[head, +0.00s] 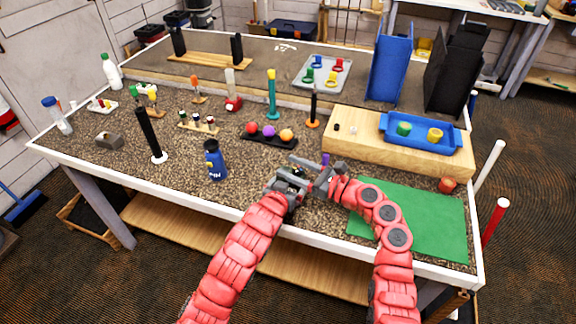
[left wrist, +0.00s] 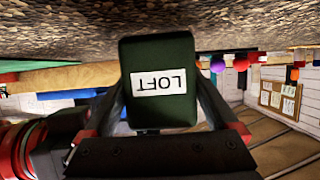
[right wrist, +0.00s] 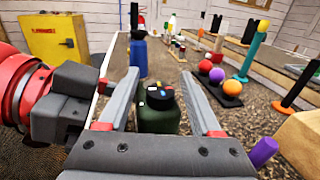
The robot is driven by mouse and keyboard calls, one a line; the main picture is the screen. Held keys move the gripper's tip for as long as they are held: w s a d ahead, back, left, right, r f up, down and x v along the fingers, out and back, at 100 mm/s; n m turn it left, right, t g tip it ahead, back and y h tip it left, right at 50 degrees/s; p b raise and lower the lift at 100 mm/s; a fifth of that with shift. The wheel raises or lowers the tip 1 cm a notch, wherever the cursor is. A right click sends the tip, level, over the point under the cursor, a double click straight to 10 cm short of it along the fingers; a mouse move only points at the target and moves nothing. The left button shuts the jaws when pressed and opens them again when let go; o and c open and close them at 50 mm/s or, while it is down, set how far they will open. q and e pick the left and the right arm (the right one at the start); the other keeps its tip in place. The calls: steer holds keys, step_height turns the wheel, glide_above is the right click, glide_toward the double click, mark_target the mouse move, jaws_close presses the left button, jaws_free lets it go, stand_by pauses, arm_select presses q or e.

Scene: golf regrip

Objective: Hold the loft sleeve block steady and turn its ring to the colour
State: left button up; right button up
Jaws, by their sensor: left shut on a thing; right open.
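The loft sleeve block (left wrist: 163,55) is dark green with a white LOFT label, which appears upside down in the left wrist view. My left gripper (head: 289,182) is shut on it, a finger at each side. In the right wrist view the block (right wrist: 158,122) stands between the fingers of my right gripper (right wrist: 150,80), which is open. A dark ring (right wrist: 159,98) with white, red, yellow and blue marks sits on top of the block. The right fingers flank the ring with gaps. In the head view the grippers largely hide the block.
A blue bottle (head: 214,160) stands to the left. A black rack with coloured balls (head: 268,138) lies behind the grippers. A purple peg (right wrist: 264,152) is close to my right gripper. The green mat (head: 425,220) at right is mostly clear.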

steer(key=shift+w+a, duration=0.4)
steer(key=shift+a, duration=0.2)
jaws_close()
